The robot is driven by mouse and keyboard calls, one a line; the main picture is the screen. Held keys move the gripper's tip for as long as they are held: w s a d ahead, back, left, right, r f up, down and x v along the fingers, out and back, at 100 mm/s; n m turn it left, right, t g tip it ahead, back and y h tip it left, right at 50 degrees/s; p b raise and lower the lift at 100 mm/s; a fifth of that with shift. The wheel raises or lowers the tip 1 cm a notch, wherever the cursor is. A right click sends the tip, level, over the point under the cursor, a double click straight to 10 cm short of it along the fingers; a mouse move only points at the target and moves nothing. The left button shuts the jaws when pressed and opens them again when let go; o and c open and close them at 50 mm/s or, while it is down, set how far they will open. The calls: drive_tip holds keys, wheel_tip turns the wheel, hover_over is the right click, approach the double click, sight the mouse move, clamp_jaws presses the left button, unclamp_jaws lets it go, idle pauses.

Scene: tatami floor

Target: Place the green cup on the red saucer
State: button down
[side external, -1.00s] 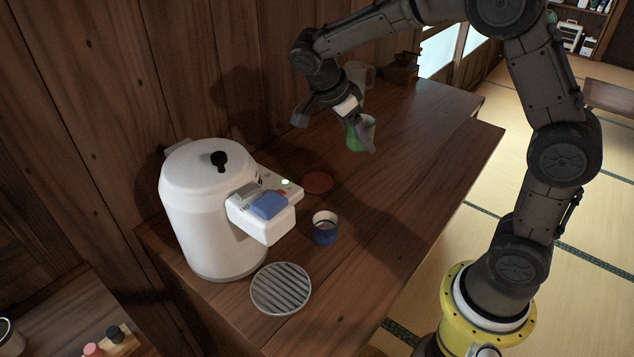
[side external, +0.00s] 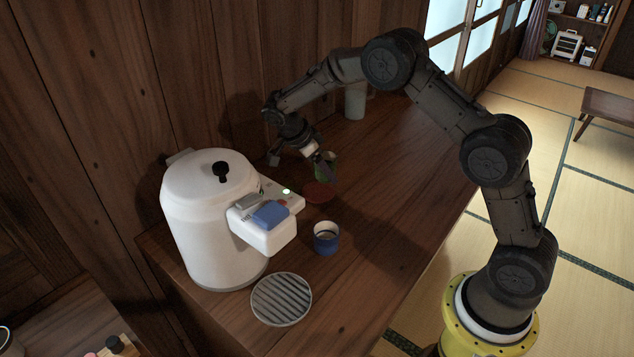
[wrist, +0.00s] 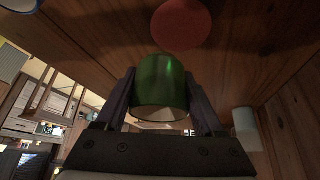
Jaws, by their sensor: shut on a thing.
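The green cup (wrist: 160,84) is between my gripper's two fingers (wrist: 160,100) in the wrist view, and the fingers are shut on it. In the side external view the green cup (side external: 327,163) is partly hidden by my gripper (side external: 322,166). The red saucer (side external: 320,192) lies flat on the wooden counter, just in front of the cup in that view. It also shows in the wrist view (wrist: 181,24), apart from the cup. The saucer's top looks empty. The exact height of the cup above the counter is hard to tell.
A white pot-like appliance (side external: 212,220) with a blue button stands left of the saucer. A blue cup (side external: 326,238) and a round striped grey disc (side external: 281,299) are nearer the camera. A pale cylinder (side external: 355,102) stands at the back. The counter's right side is clear.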

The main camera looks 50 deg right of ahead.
sight(323, 190)
drive_tip(key=shift+w+d+f, duration=0.15)
drive_tip(key=shift+w+f, duration=0.5)
drive_tip(key=shift+f, duration=0.1)
drive_tip(key=shift+w+d+f, duration=0.1)
drive_tip(key=shift+w+f, duration=0.55)
drive_tip(key=shift+f, duration=1.6)
drive_tip(key=shift+f, duration=0.2)
unclamp_jaws()
